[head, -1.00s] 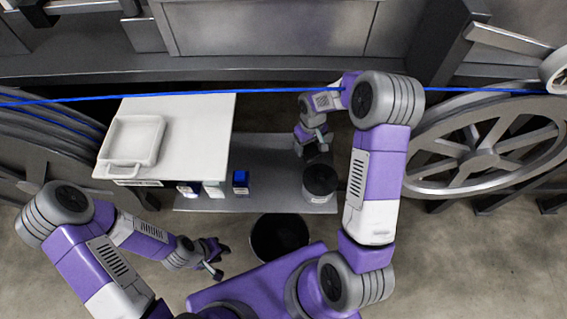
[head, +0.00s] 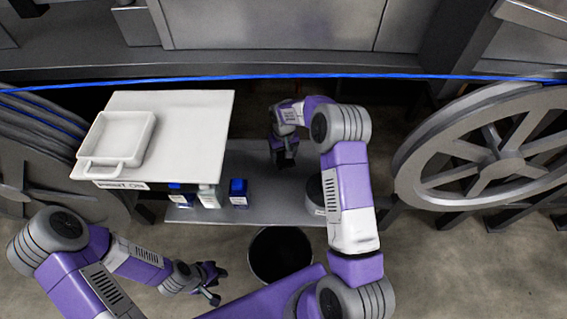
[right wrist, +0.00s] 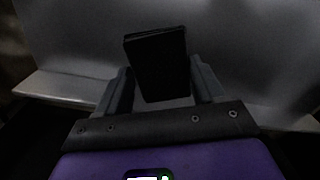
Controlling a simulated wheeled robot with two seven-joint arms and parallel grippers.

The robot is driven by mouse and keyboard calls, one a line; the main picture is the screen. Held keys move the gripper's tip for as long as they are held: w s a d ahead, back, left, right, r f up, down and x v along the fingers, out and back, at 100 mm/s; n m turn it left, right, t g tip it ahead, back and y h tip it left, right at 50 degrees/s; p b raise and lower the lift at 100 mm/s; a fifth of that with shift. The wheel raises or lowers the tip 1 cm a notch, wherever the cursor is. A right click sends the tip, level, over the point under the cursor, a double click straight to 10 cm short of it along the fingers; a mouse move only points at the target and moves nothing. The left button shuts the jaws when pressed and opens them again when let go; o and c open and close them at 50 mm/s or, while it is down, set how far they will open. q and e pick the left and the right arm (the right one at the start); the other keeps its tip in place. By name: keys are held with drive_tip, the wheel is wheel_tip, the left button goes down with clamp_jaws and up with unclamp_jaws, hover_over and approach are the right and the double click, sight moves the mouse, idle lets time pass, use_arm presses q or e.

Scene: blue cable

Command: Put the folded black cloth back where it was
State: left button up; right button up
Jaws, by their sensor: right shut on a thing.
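In the right wrist view, the folded black cloth (right wrist: 158,62) is a dark flat block between the two fingers of my right gripper (right wrist: 160,88), which is shut on it. In the head view my right gripper (head: 284,158) is over the grey shelf (head: 262,158), near its middle. The cloth is hard to tell from the dark fingers there. How far the cloth is above the shelf cannot be told. My left gripper (head: 212,284) is open and empty, over the floor in front of the shelf.
A white board (head: 190,130) with a white tray (head: 122,135) is at the left. A black bin (head: 280,256) is on the floor. A blue cable (head: 250,77) runs across.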

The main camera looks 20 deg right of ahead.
sight(284, 160)
drive_tip(key=shift+f+b, duration=0.7)
drive_tip(key=shift+f, duration=1.6)
drive_tip(key=shift+f, duration=0.15)
drive_tip(key=o, duration=1)
drive_tip(key=shift+r, duration=0.35)
wheel_tip(284, 160, up, 7)
drive_tip(key=p, duration=0.2)
drive_tip(key=shift+r+p, duration=0.1)
drive_tip(key=shift+p, duration=0.2)
